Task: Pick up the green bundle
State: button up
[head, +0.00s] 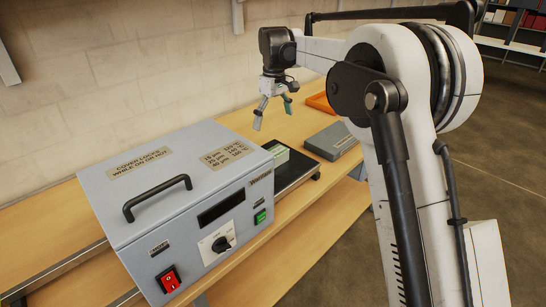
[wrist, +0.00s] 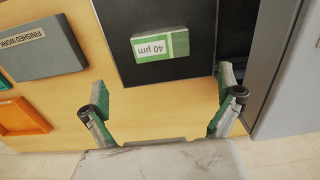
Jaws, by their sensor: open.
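The green bundle (head: 281,154) is a small block with a white label, lying on the black feed tray (head: 298,172) beside the laminator. In the wrist view the bundle (wrist: 177,43) reads "40 µm" upside down, and it lies flat on the dark tray (wrist: 125,72). My gripper (head: 273,113) is open and empty, pointing down, above the tray and bundle in the head view. In the wrist view the fingers of my gripper (wrist: 161,84) are spread wide, and the bundle shows beyond them, apart from both.
The grey laminator (head: 180,190) with a black handle stands left of the tray. A grey box (head: 333,140) marked "FINISHED WORK" in the wrist view and an orange tray (head: 320,103) stand on the other side. Bare wooden bench (head: 285,238) shows in front.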

aim_at(273, 152)
notch_tip(273, 152, down, 13)
jog(key=shift+a+f+p, duration=0.1)
jog(key=shift+f+p, duration=0.05)
jog(key=shift+p, duration=0.55)
jog(key=c, duration=1.1)
jog(key=shift+o, duration=0.2)
jog(key=shift+r, duration=0.2)
